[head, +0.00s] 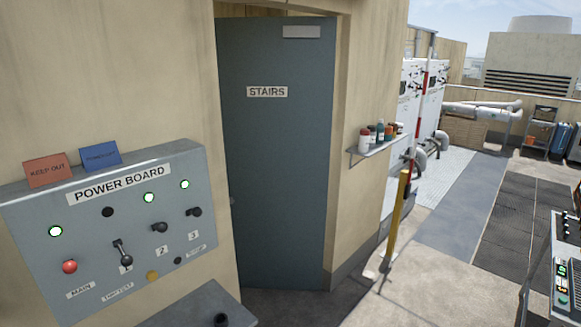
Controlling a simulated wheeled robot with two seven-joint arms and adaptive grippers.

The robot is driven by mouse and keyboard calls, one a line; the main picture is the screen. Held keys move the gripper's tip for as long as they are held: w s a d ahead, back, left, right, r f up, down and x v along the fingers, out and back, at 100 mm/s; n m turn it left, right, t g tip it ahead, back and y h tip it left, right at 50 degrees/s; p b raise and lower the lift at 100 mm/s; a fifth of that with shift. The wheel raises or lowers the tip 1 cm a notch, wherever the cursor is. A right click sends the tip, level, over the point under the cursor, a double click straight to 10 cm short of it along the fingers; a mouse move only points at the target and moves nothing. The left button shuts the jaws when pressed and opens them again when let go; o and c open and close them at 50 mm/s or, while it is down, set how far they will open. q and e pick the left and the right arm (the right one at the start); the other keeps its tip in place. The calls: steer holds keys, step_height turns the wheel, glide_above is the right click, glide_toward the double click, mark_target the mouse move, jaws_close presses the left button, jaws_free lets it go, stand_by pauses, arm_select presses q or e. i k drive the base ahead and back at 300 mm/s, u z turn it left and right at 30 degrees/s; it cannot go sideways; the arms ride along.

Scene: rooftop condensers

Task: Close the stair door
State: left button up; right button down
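The stair door (280,170) is a tall blue-grey panel with a STAIRS sign (267,92) and a pale plate near its top right corner. It stands in an opening in the beige wall, left of the picture's middle. Its face looks set back and angled to the frame, with a strip of jamb showing along its right and top edges. I cannot tell how far it stands open. Neither of my grippers is in view.
A grey power board (115,225) with lamps and switches fills the lower left. A grey surface (195,308) juts out below it. A bottle shelf (372,149) and a yellow post (397,215) stand right of the door. Concrete floor (410,285) is clear there.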

mark_target(276, 79)
steer(key=z, duration=0.4)
steer(key=i, duration=2.2)
steer(key=u, duration=0.25)
steer(key=i, duration=1.95)
steer(key=u, duration=0.8)
